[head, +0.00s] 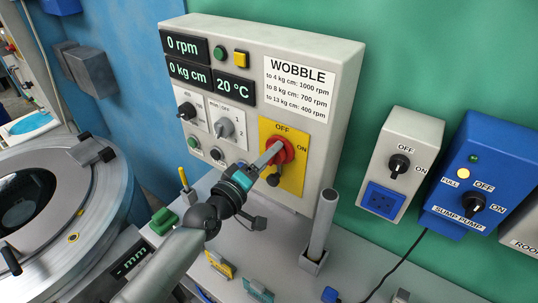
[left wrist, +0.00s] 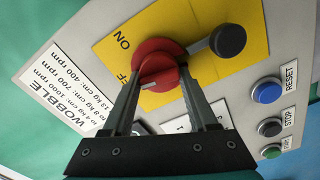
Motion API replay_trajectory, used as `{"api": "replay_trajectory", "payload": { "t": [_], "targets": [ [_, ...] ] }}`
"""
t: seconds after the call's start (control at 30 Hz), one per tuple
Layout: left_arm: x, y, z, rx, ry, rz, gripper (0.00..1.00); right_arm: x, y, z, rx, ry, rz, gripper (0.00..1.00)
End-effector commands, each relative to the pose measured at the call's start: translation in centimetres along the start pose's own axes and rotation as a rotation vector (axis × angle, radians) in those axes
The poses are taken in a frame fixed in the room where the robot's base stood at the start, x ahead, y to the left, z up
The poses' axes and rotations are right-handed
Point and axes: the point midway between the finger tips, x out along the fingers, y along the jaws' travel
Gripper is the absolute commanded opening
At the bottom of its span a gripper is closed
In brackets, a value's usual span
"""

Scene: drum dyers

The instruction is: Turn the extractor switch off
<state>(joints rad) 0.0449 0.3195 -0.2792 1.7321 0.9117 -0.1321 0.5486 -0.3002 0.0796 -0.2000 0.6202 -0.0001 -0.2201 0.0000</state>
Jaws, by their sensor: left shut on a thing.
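The red rotary knob (head: 283,151) sits on a yellow plate (head: 297,179) marked OFF at the top and ON at the right, on the WOBBLE control box. My left gripper (head: 268,157) reaches in from below left and is shut on the red knob. In the left wrist view, the two fingers (left wrist: 160,84) press on either side of the red knob (left wrist: 157,56), whose grip bar carries a short white mark. A black ball-ended handle (left wrist: 228,41) stands out from the yellow plate beside the knob. My right gripper is not in view.
The box (head: 343,88) has displays, buttons and two black-and-grey selector knobs left of the plate. An upright grey tube (head: 321,225) stands below it. A grey switch box (head: 407,140) and blue sump pump box (head: 486,170) hang to the right. A round drum machine (head: 95,205) is at left.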

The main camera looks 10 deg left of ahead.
Motion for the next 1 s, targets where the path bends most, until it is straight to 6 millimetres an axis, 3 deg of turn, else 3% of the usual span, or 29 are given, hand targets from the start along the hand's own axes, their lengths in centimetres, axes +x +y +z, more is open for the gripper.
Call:
{"api": "replay_trajectory", "payload": {
  "t": [0.4, 0.93, 0.97, 1.0],
  "targets": [
    [0.01, -0.09, 0.01, -0.172, 0.000, 0.000, 0.03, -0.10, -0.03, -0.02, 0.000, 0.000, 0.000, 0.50],
    [0.01, -0.09, 0.02, -0.194, 0.000, 0.001, 0.03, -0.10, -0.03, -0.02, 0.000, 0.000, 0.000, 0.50],
    [0.01, -0.09, 0.03, -0.194, 0.000, 0.001, 0.62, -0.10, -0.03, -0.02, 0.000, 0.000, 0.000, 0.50],
    [0.01, -0.09, 0.03, -0.193, 0.000, 0.001, 0.67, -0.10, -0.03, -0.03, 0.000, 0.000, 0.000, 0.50]
  ]
}}
